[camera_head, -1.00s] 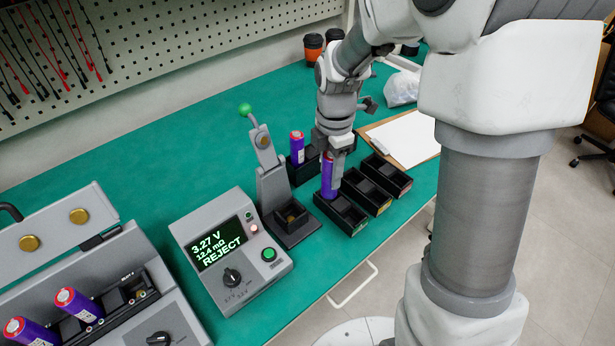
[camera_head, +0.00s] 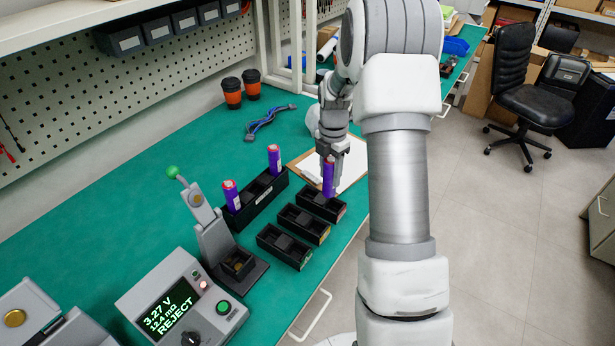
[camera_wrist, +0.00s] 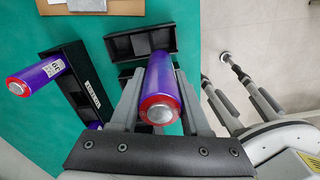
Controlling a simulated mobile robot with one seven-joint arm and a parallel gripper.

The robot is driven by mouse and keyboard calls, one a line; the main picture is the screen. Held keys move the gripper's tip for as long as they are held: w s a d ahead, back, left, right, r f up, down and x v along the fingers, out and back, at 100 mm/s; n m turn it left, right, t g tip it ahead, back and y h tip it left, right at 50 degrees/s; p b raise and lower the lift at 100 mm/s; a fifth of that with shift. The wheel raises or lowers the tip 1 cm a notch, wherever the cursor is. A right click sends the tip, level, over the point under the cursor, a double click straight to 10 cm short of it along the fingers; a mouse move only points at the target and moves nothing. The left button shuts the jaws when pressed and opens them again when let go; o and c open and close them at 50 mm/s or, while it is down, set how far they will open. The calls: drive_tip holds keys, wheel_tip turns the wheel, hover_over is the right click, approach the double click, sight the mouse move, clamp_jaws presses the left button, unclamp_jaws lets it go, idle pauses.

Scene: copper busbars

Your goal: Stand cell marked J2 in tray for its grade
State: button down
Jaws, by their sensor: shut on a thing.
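My gripper (camera_head: 332,170) is shut on a purple cell with a red top (camera_head: 329,180), held upright at the farthest of three small black trays (camera_head: 338,212). The wrist view shows the cell (camera_wrist: 161,85) between the two fingers, end-on. I cannot tell whether its lower end touches the tray. The middle tray (camera_head: 304,222) and nearest tray (camera_head: 283,246) look empty. No J2 mark is readable on the held cell. The tester (camera_head: 180,310) displays 3.27 V, 12.4 mΩ and REJECT.
A longer black rack (camera_head: 262,203) left of the trays holds two upright purple cells (camera_head: 231,196) and (camera_head: 274,160). A lever fixture (camera_head: 215,240) stands beside the tester. A clipboard (camera_head: 352,165) lies behind the gripper. Orange-and-black cups (camera_head: 232,93) stand at the back.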

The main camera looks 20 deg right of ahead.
sight(334, 194)
drive_tip(key=shift+w+d+f, duration=0.1)
drive_tip(key=shift+d+f, duration=0.05)
drive_tip(key=shift+d, duration=0.3)
drive_tip(key=shift+w+d+f, duration=0.1)
drive_tip(key=shift+d, duration=0.35)
drive_tip(key=shift+f+b, duration=1.25)
drive_tip(key=shift+f, duration=0.75)
drive_tip(key=shift+f+b, duration=0.95)
drive_tip(key=shift+f, duration=0.55)
drive_tip(key=shift+d+f, duration=0.1)
drive_tip(key=shift+f, duration=0.15)
drive_tip(key=shift+f+b, duration=0.3)
drive_tip(key=shift+f, duration=0.25)
